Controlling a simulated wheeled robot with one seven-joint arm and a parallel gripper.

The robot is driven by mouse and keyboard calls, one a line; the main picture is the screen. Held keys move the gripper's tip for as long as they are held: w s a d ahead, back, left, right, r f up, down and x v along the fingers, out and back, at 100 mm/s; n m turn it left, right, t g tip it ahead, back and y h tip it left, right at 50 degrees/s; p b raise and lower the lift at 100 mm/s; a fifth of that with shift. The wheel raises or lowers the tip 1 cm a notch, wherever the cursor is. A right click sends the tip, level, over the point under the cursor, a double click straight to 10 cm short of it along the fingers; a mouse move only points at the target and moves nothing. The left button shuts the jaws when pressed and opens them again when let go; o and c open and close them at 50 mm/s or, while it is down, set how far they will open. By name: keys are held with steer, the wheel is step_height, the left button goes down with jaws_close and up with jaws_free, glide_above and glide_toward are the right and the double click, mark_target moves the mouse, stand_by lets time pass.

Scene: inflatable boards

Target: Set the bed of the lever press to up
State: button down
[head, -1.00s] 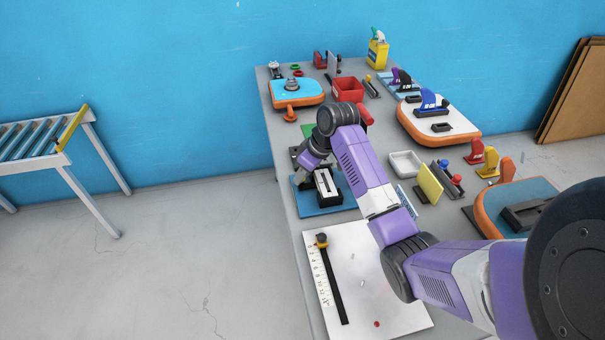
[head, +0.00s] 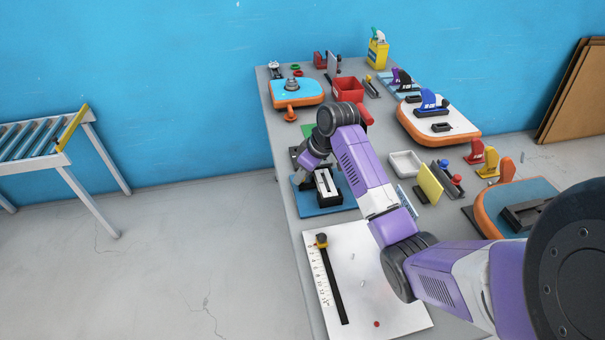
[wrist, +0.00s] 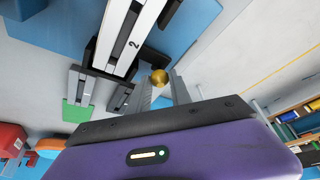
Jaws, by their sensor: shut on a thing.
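A black block with a white slotted top (head: 325,182) stands on a blue base (head: 330,208) near the table's left edge; it looks like the lever press. In the wrist view its white slotted face (wrist: 131,35) carries a "2". My gripper (wrist: 163,88) is shut on a round brass knob (wrist: 159,77) beside this block. In the head view my gripper (head: 303,182) is small, just left of the block, and the knob is hidden. I cannot tell the bed's position from these views.
A white board with a black ruled slider (head: 375,265) lies in front. A white tray (head: 406,164) and a yellow panel (head: 429,184) stand to the right. A red bin (head: 347,90) is behind. In the wrist view a smaller slotted piece on green (wrist: 76,112) is close by.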

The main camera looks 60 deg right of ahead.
steer(key=shift+r, duration=0.1)
steer(key=shift+w+r+p, duration=0.1)
steer(key=shift+r+p, duration=0.6)
steer(key=shift+p, duration=0.25)
steer(key=c, duration=1.5)
jaws_free()
steer(key=shift+f, duration=0.1)
steer(key=shift+b+v, duration=0.5)
steer(key=shift+v, duration=3.45)
